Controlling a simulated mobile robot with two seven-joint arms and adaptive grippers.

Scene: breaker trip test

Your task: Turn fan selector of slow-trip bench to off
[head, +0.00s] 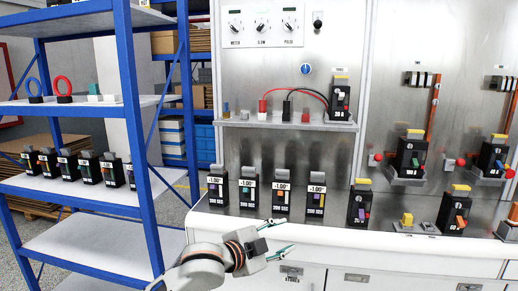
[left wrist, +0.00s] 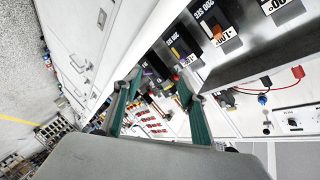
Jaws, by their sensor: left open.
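The bench back panel carries a white selector plate (head: 264,24) with three dark knobs over small labels that seem to read METER, SLOW and PULSE. A round blue knob (head: 306,69) with a white mark sits below the plate, and a black toggle (head: 318,20) is to its upper right. I cannot read which control is the fan selector. The blue knob also shows in the left wrist view (left wrist: 262,98). My left gripper (head: 283,236) is open and empty, in front of the bench's front edge, well below and apart from these controls. My right gripper is out of view.
Several breakers with tags (head: 281,198) stand along the white bench top (head: 235,218). A breaker (head: 339,100) with red and black leads sits on the shelf above. A blue rack (head: 127,100) stands close on the left. More breakers are mounted at right.

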